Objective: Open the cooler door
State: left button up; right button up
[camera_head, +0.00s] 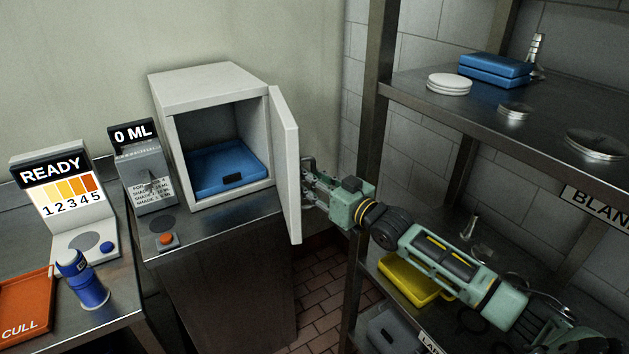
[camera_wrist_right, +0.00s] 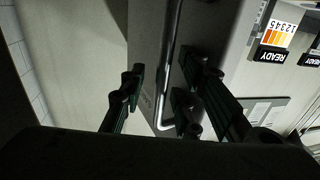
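The cooler (camera_head: 208,90) is a white box on the metal counter. Its door (camera_head: 287,165) stands wide open, swung out to the right, and shows a blue tray (camera_head: 222,168) inside. My right gripper (camera_head: 309,184) is at the outer face of the door. In the right wrist view, a bent metal handle (camera_wrist_right: 172,60) on the door (camera_wrist_right: 200,30) runs between the spread fingers of my right gripper (camera_wrist_right: 158,98). The fingers are open, with a gap to the handle on the left side. My left gripper is in neither view.
A steel shelf rack (camera_head: 430,100) stands close on the right, beside my right arm. A dispenser reading 0 ML (camera_head: 143,165), a READY display (camera_head: 60,190), a blue bottle (camera_head: 82,280) and an orange tray (camera_head: 25,305) are to the left.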

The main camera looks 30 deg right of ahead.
jog(key=v, duration=1.2)
dwell(0.5)
